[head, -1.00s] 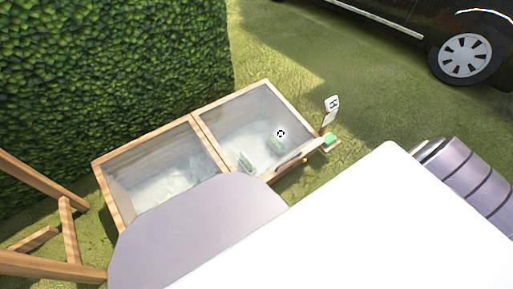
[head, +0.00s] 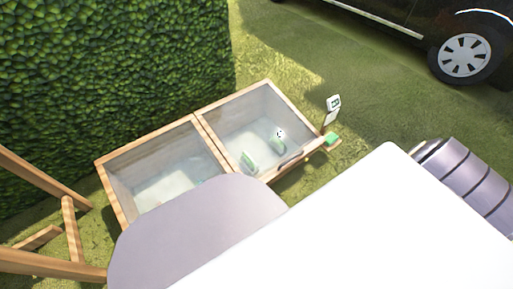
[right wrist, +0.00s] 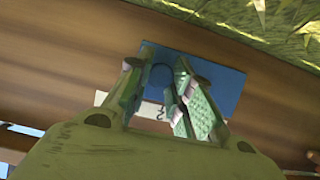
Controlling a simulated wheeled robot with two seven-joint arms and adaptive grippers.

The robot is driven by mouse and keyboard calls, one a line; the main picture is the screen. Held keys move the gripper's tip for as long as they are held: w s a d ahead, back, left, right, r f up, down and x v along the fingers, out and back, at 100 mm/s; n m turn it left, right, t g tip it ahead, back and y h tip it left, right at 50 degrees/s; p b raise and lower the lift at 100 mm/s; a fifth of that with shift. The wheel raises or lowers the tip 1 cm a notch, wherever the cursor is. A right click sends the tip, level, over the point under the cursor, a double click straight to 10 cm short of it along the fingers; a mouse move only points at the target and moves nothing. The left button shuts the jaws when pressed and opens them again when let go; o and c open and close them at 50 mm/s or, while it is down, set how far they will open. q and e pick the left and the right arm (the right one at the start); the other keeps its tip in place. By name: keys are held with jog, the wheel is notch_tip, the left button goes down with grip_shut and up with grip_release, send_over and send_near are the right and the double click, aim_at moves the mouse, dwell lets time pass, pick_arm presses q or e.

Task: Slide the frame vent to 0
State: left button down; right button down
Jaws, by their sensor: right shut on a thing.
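The wooden cold frame (head: 213,143) with two glazed panes stands on the grass, partly hidden by my own body. A small green piece (head: 331,139) is at its right corner, below a small white sign (head: 333,103) with a dark mark too small to read surely. In the right wrist view, my right gripper (right wrist: 160,98) is shut on a small dark round knob (right wrist: 160,77) in front of a blue plate (right wrist: 215,85) on a brown wooden board (right wrist: 60,62). The fingers hide part of the knob and of a white label (right wrist: 101,98). My left gripper is not in view.
A green hedge (head: 110,80) rises behind the frame. A wooden structure (head: 70,230) stands at the left. A dark car (head: 400,30) is parked at the upper right. Open grass (head: 370,90) lies between frame and car.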

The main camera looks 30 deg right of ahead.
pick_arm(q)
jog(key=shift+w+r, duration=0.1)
pick_arm(e)
jog(key=shift+a, duration=0.3)
jog(key=c, duration=1.3)
grip_release()
jog(key=shift+o, duration=0.3)
jog(key=shift+d, duration=0.1)
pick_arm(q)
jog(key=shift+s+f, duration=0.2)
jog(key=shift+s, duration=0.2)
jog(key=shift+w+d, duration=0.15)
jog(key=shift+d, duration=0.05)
pick_arm(e)
jog(key=shift+d, duration=0.25)
